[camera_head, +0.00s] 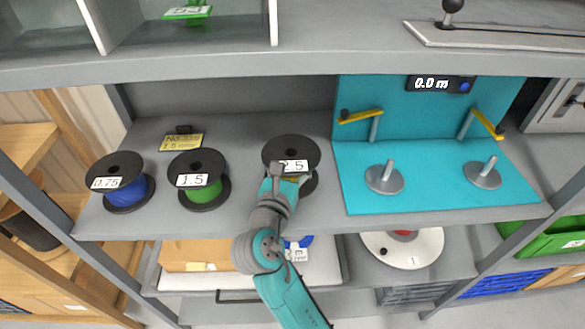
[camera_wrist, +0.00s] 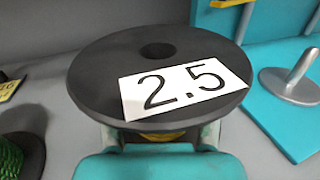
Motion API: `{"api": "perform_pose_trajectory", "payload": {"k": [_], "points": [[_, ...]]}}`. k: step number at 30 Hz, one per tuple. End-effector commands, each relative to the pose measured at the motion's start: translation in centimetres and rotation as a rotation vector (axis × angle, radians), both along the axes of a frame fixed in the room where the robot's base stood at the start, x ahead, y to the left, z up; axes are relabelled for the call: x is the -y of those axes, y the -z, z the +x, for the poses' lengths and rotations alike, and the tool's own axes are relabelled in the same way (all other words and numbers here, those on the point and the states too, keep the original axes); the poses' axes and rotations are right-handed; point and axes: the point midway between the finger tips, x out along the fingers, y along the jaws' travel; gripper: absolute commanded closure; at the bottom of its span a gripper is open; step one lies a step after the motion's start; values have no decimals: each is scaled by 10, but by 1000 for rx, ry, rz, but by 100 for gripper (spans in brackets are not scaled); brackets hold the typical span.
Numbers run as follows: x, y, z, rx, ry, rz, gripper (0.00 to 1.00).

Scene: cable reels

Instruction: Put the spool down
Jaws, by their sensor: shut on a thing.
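The spool marked 2.5 (camera_head: 289,150) is black-flanged and upright at the middle of the grey shelf, in line with two other spools. In the wrist view the spool (camera_wrist: 110,65) fills the middle, its top flange roughly level with the label facing me. My gripper (camera_head: 287,180) is shut on this spool below the top flange. In the wrist view the gripper (camera_wrist: 158,138) shows under the flange edge, with a bit of yellow winding between the fingers. The spool's underside is hidden, so I cannot tell whether it touches the shelf.
A blue spool marked 0.75 (camera_head: 121,184) and a green spool marked 1.5 (camera_head: 198,180) stand to the left. A yellow card (camera_head: 183,142) lies behind them. The turquoise board (camera_head: 435,193) at right carries two grey pegged discs and yellow levers. An upper shelf (camera_head: 330,55) overhangs.

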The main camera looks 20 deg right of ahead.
Motion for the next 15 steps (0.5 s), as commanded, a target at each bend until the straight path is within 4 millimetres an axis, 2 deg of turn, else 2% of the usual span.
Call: {"api": "perform_pose_trajectory", "payload": {"k": [3,6,15], "points": [[0,16,0,-3,0,0,100],[0,23,0,-1,0,-1,100],[0,24,0,0,0,0,100]]}}
